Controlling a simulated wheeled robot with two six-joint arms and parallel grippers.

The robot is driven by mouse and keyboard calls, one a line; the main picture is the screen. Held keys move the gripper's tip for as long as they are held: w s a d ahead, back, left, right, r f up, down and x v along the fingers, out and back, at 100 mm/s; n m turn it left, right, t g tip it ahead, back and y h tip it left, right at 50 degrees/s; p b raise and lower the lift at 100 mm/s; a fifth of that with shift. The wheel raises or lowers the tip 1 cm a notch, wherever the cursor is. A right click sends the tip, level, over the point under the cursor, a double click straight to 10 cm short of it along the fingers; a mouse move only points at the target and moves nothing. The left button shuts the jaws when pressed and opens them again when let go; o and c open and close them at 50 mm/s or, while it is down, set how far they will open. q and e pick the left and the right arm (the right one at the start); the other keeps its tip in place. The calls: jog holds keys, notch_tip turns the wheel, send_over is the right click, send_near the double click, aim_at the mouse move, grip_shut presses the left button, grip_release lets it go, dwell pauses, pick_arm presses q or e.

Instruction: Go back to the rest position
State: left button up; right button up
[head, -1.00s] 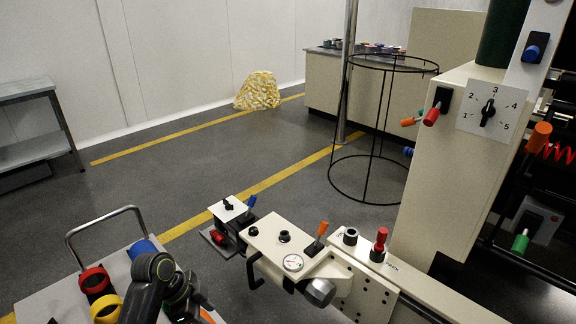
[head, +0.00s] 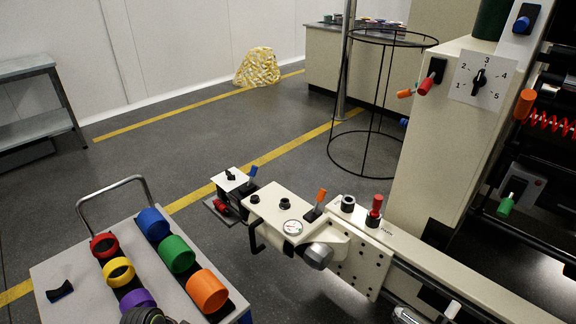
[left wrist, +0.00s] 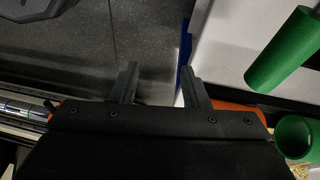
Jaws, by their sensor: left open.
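My left gripper (left wrist: 160,85) shows in the left wrist view with its two dark fingers apart and nothing between them. Floor shows past the fingers, and the pale cart top edge is close by on the right. In the head view only a dark rounded part at the bottom edge, apparently of my left arm, shows; the fingers are out of that picture. My right gripper is in neither view.
A cart (head: 50,262) carries red, yellow, purple, blue, green (head: 174,254) and orange (head: 207,291) cylinders. A beige machine (head: 285,217) with knobs and levers stands right of it. A black wire stand (head: 365,176) is behind. Open floor lies beyond the cart.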

pick_arm(q)
jog(key=s+a+f+n+y+p, duration=0.1)
jog(key=s+a+f+n+p, duration=0.2)
jog(key=s+p, duration=0.4)
jog(key=s+a+f+n+y+p, duration=0.1)
jog(key=s+p, duration=0.6)
jog(key=s, duration=0.7)
jog(key=s+a+f+n+y+p, duration=0.2)
jog(key=s+a+f+n+p, duration=0.2)
jog(key=s, duration=0.6)
notch_tip(320, 180, down, 3)
jog(key=n+p, duration=0.1)
jog(key=p, duration=0.1)
jog(key=shift+s+a+f+p, duration=0.15)
jog(key=shift+a+p, duration=0.2)
jog(key=shift+p, duration=0.05)
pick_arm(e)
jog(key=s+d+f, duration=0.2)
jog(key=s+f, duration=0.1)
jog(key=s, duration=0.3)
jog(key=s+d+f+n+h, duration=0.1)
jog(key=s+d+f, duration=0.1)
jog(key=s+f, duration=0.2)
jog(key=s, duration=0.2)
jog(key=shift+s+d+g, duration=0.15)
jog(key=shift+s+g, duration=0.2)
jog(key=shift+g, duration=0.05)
